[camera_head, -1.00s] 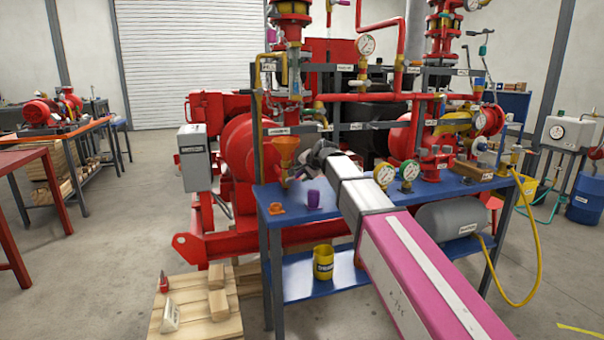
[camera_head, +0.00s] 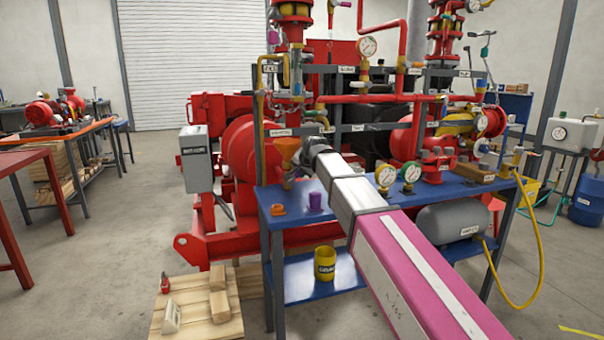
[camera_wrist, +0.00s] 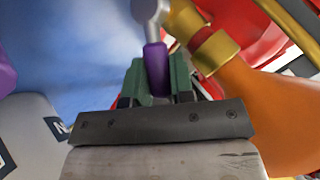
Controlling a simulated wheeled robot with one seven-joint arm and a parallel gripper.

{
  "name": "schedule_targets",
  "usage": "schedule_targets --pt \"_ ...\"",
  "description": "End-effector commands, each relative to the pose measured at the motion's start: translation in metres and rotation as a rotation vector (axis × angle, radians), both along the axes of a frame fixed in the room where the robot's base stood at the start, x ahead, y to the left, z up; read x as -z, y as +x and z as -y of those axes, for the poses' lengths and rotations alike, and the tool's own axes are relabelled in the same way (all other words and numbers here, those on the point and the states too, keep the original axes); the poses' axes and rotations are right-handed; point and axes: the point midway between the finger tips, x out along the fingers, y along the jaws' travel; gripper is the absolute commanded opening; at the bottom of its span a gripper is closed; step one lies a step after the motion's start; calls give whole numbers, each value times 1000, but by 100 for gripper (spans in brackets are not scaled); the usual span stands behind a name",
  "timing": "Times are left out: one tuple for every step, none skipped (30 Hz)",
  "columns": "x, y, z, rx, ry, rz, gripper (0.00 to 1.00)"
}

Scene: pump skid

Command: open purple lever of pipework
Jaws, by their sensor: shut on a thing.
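The purple lever (camera_wrist: 156,60) shows in the wrist view, standing between the two green fingers of my gripper (camera_wrist: 156,78). Its grey metal end (camera_wrist: 150,10) runs up out of the picture toward a brass fitting (camera_wrist: 212,50) on the right. My gripper is shut on the purple handle. The lever cannot be made out there.
Red pipework and gauges (camera_head: 385,176) lie behind and to the right.

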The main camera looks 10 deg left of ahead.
Motion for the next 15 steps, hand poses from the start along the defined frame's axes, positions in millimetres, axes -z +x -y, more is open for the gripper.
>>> schedule_targets --pt "0 0 0 0 -6 3 0" --pt "0 0 0 0 -7 5 0" --pt "0 0 0 1 -8 4 0" --pt "0 0 0 1 -8 4 0" --pt "0 0 0 1 -6 4 0" --pt "0 0 0 1 -6 4 0" --pt "0 0 0 1 -6 4 0" --pt "0 0 0 1 -6 4 0" --pt "0 0 0 1 -6 4 0" --pt "0 0 0 1 -6 4 32" --pt "0 0 0 0 -6 3 42" --pt "0 0 0 1 -6 3 48" --pt "0 0 0 0 -5 3 48" --pt "0 0 0 0 -5 3 48" --pt "0 0 0 0 -5 3 48"
